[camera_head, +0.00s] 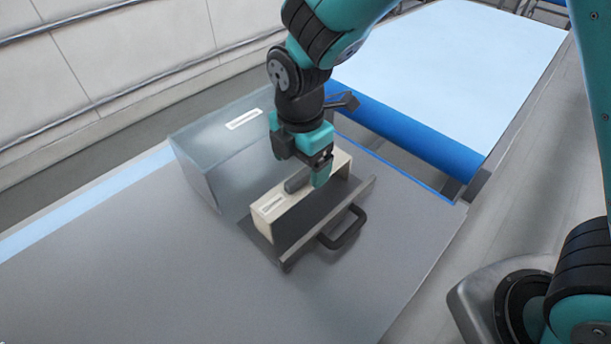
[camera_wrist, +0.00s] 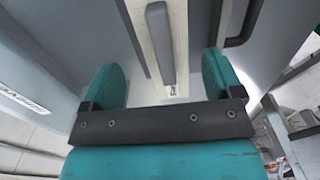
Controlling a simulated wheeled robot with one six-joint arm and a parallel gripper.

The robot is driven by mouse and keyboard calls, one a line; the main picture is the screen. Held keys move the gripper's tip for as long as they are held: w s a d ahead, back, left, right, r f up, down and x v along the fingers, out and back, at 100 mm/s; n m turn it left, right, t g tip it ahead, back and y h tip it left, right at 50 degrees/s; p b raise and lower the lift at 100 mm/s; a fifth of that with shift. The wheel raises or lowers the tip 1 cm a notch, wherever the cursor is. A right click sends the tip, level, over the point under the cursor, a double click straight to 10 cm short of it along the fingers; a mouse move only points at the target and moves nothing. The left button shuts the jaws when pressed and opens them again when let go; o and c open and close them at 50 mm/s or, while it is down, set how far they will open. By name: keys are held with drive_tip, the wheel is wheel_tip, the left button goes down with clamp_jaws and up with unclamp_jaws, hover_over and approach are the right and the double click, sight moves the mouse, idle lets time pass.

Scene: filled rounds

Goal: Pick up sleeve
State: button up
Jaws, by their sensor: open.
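A cream box with a dark long side (camera_head: 268,213), which I take to be the sleeve, sits in the pulled-out drawer. It has a grey bar on its top and a pale label on its near end. My gripper (camera_head: 312,168) is over the far part of its top. In the wrist view my gripper (camera_wrist: 160,75) is open, with its teal fingers apart on either side of the cream top (camera_wrist: 178,75). The grey bar (camera_wrist: 160,42) lies ahead, between the lines of the fingers. I cannot tell whether either finger touches the box.
The open drawer (camera_head: 287,262) has a front panel with a dark loop handle (camera_head: 345,234). A translucent grey cabinet (camera_head: 222,150) stands behind it on the grey table (camera_head: 130,260). A blue-edged conveyor (camera_head: 455,75) lies to the upper right. The table's near left is clear.

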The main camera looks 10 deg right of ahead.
sight(305, 188)
drive_tip(key=shift+s+a+f+p, duration=0.15)
drive_tip(key=shift+f+p, duration=0.2)
drive_tip(key=shift+f, duration=0.55)
drive_tip(key=shift+s+f+p, duration=0.15)
drive_tip(key=shift+f+p, duration=0.25)
drive_tip(key=shift+f, duration=0.45)
drive_tip(key=shift+s+a+f+p, duration=0.15)
drive_tip(key=shift+f+p, duration=0.2)
drive_tip(key=shift+f, duration=0.55)
drive_tip(key=shift+d, duration=0.1)
drive_tip(key=c, duration=1)
